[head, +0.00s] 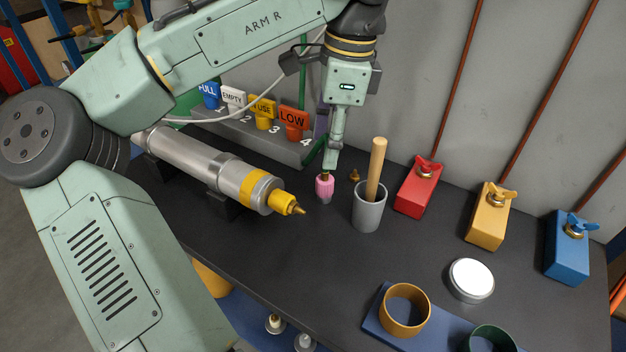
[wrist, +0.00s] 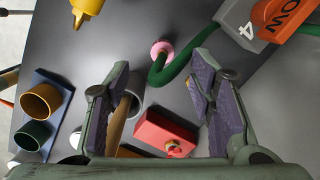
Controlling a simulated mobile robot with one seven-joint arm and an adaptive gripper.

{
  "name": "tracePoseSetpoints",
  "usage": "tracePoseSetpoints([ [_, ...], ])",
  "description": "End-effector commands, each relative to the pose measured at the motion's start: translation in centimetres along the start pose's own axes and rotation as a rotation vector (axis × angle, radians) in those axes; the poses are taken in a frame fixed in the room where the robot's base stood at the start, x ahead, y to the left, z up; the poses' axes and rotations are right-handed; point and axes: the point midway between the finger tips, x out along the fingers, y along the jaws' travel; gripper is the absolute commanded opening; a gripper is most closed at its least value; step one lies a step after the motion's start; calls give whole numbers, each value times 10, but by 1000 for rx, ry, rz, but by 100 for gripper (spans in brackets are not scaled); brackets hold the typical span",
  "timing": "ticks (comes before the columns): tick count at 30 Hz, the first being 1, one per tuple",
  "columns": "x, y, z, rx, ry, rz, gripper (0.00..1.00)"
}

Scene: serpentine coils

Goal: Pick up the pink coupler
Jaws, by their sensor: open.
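The pink coupler (head: 324,187) is upright on or just above the dark bench, left of the grey cup. In the wrist view the coupler (wrist: 161,46) shows as a pink ring at the end of a thick green hose (wrist: 172,72). My gripper (head: 331,160) is just above the coupler in the head view, pointing down. In the wrist view its two padded fingers are spread wide (wrist: 158,78) with nothing held between them. The coupler lies beyond the fingertips, roughly midway between them. I cannot tell the exact height gap.
A grey cup (head: 369,212) with a wooden handle (head: 376,168) stands close right. A small brass fitting (head: 354,175) is behind it. A red block (head: 418,190) is further right. A grey cylinder with a yellow nozzle (head: 281,201) lies left. A numbered rack (head: 250,137) stands behind.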

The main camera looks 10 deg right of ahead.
Motion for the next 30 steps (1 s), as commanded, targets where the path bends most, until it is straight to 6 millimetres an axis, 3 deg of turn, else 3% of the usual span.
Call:
tracePoseSetpoints([
  [6, 33, 0, 0, -1, 0, 0, 49],
  [13, 50, -1, -1, -1, 1, -3, 49],
  [21, 89, -4, -5, -1, 2, -4, 49],
  [30, 96, -4, -6, -2, 5, -5, 49],
])
